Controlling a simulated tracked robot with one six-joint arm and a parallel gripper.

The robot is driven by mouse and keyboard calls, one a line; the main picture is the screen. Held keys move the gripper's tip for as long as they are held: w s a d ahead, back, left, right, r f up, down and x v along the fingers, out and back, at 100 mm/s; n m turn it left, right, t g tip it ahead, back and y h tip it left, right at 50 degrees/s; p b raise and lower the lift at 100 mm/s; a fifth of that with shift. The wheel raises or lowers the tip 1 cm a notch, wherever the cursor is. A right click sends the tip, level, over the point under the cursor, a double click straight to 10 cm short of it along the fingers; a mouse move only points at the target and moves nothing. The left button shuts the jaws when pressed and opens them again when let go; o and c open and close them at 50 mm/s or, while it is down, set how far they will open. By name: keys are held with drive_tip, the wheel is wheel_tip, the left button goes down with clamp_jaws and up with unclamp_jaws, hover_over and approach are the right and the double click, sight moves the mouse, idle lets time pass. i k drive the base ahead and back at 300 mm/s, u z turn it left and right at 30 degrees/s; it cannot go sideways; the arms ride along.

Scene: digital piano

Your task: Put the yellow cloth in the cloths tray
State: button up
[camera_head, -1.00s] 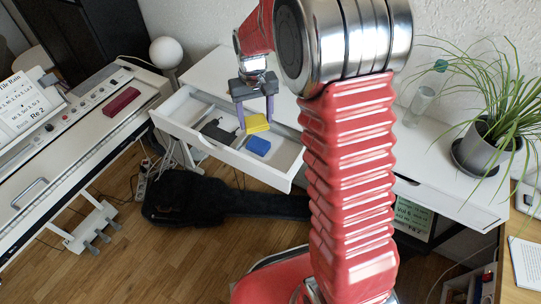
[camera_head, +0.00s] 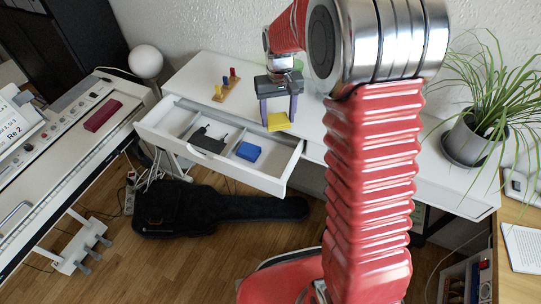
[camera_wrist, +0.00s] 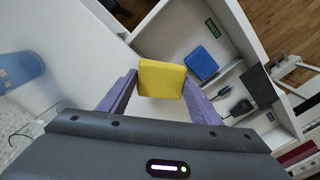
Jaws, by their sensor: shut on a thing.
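The yellow cloth (camera_head: 278,122) is a small folded block between the fingers of my gripper (camera_head: 278,114), which is shut on it. It also shows in the wrist view (camera_wrist: 161,79). My gripper holds it above the right rear part of the open white drawer, near the desk top's edge. The blue cloth (camera_head: 248,152) lies in the drawer's right compartment (camera_head: 273,162), and it shows in the wrist view (camera_wrist: 201,63). A green label (camera_wrist: 215,30) is inside that compartment, too small to read. I cannot tell for sure that this compartment is the cloths tray.
A divider separates the left compartment, which holds dark items (camera_head: 208,138). A wooden board with coloured pegs (camera_head: 226,87) stands on the desk behind. A potted plant (camera_head: 468,140) is at the right. A dark guitar case (camera_head: 220,210) lies on the floor below the drawer.

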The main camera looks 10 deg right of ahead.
sight(272, 162)
drive_tip(key=z, duration=0.3)
drive_tip(key=k, duration=0.5)
drive_tip(key=u, duration=1.2)
drive_tip(key=i, duration=1)
drive_tip(key=u, duration=0.05)
